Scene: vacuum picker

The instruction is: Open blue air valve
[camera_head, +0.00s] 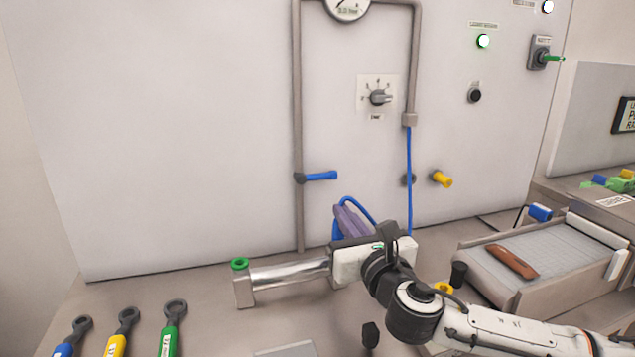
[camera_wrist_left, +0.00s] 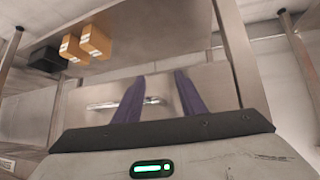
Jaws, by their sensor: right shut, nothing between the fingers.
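The blue air valve handle (camera_head: 320,176) sticks out to the right from a vertical grey pipe on the wall panel, roughly level. My right gripper (camera_head: 345,218) has purple fingers, closed together and empty, below and slightly right of the handle and apart from it. A blue hose loops behind these fingers. My left gripper is not in the head view. In the left wrist view, my left gripper (camera_wrist_left: 158,78) has its two purple fingers spread apart. A shiny metal bar shows beyond them, and nothing is clearly held.
A yellow valve knob (camera_head: 442,179) and a rotary switch (camera_head: 379,97) are on the panel. Several ring-ended tools (camera_head: 120,330) are at lower left. A tray (camera_head: 480,262) holds a brown piece.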

